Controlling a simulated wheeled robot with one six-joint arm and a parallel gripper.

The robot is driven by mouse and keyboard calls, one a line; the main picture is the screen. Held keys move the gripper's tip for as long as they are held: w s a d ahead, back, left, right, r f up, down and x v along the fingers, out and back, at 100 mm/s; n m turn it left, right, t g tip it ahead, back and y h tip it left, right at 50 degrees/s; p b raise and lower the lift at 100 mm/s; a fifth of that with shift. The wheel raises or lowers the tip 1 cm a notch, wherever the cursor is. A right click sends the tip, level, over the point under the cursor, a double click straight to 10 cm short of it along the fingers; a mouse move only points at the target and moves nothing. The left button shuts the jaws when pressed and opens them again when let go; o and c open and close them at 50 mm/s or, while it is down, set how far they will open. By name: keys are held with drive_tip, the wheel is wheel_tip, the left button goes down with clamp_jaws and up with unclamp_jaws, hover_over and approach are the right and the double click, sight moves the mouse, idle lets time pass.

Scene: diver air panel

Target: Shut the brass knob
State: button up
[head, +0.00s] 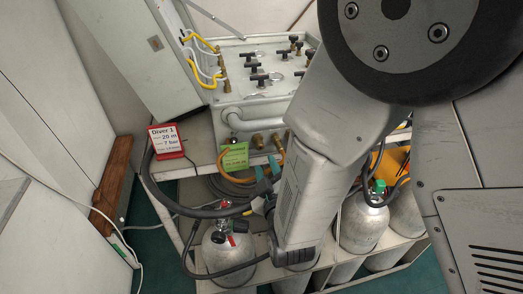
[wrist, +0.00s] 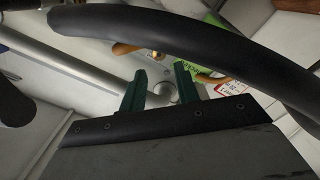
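My gripper (head: 268,174) is in front of the panel's lower front, with its teal fingers partly hidden by my arm. In the wrist view my gripper (wrist: 160,72) has its two green fingers apart, with a clear gap. A small round grey metal part (wrist: 166,91) shows behind that gap; I cannot tell that it is touched. A brass-coloured fitting (wrist: 155,55) shows just beyond the fingertips. In the head view, brass fittings (head: 275,138) stick out of the panel's lower front, above my gripper. I cannot tell which brass part is the knob.
The grey panel (head: 240,102) carries several black T-handles and yellow hoses. A thick black hose (wrist: 200,25) crosses close in front of the fingers. A red Diver 1 sign (head: 165,140) and a green label (head: 234,156) stand nearby. Gas cylinders (head: 222,254) stand below.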

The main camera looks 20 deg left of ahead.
sight(260, 148)
drive_tip(key=x, duration=0.7)
drive_tip(key=shift+w, duration=0.15)
drive_tip(key=shift+c, duration=0.3)
clamp_jaws()
